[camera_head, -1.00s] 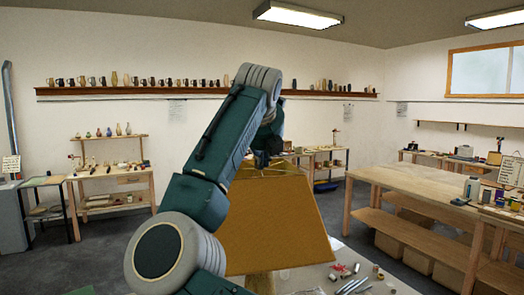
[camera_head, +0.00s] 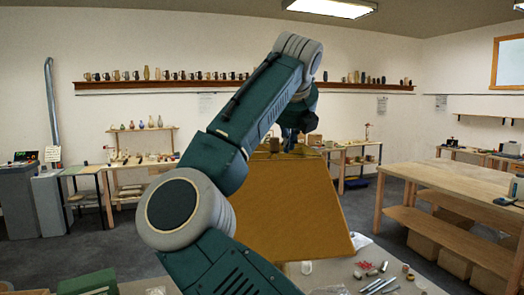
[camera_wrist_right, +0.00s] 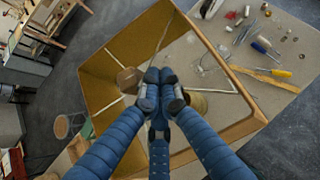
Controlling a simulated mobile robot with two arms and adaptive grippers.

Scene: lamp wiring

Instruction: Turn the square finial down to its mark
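The amber lampshade (camera_head: 290,210) stands behind my right arm in the head view. In the right wrist view I look down into the open shade (camera_wrist_right: 97,70), with thin spokes across its top. The small brown square finial (camera_head: 274,145) shows at the shade's top. What looks like it is just left of my fingers in the wrist view (camera_wrist_right: 129,80). My right gripper (camera_head: 293,142) is above the shade, beside the finial. Its fingertips (camera_wrist_right: 160,76) are together with nothing visible between them. No mark can be made out. My left gripper is not in view.
A long wooden bench (camera_head: 455,183) stands at the right. Shelves and small tables line the back wall.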

